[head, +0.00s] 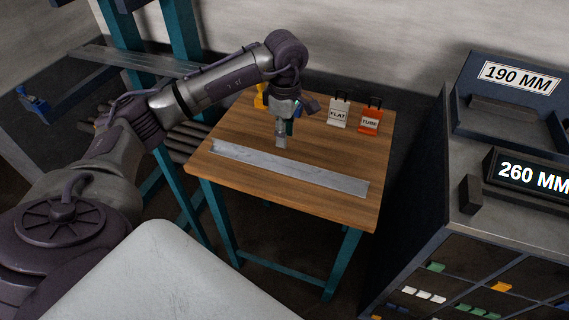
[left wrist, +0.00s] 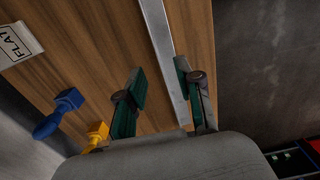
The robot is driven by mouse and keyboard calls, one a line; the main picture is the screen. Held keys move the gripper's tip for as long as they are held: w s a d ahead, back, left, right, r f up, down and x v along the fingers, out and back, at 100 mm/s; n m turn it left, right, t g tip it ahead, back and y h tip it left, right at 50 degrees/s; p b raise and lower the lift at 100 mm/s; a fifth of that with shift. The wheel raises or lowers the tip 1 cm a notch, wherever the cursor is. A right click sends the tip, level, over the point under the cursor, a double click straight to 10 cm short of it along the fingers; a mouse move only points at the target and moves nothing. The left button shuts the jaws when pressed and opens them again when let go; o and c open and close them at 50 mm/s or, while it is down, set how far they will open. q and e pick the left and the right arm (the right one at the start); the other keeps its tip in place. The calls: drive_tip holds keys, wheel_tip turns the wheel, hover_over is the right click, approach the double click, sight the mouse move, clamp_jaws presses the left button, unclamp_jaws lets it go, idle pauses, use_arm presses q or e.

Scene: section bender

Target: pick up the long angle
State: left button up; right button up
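The long angle (head: 285,168) is a grey metal bar lying along the front part of the wooden table (head: 235,133). In the left wrist view the long angle (left wrist: 160,45) runs from the top edge down behind my fingers. My left gripper (head: 281,142) points down above the table, just behind the angle's middle in the head view. In the left wrist view my left gripper (left wrist: 160,68) is open and empty; its right finger overlaps the bar, and its left finger is over bare wood. My right gripper is not in view.
A white FLAT tag (head: 338,114), an orange TUBE tag (head: 370,120) and a yellow item (head: 261,96) stand at the table's back. A blue item (left wrist: 58,112) shows in the left wrist view. A dark cabinet (head: 430,230) with displays stands right; a teal rack (head: 185,45) stands left.

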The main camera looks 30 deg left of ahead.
use_arm(q)
hover_over(285, 159)
drive_tip(key=f, duration=0.4)
drive_tip(key=shift+s+d, duration=0.1)
drive_tip(key=shift+s, duration=0.1)
drive_tip(key=f, duration=0.1)
drive_tip(key=f+p, duration=0.1)
drive_tip(key=f, duration=0.2)
drive_tip(key=shift+w+f+p, duration=0.2)
drive_tip(key=shift+w+p, duration=0.05)
drive_tip(key=shift+p, duration=0.05)
drive_tip(key=shift+f, duration=0.4)
clamp_jaws()
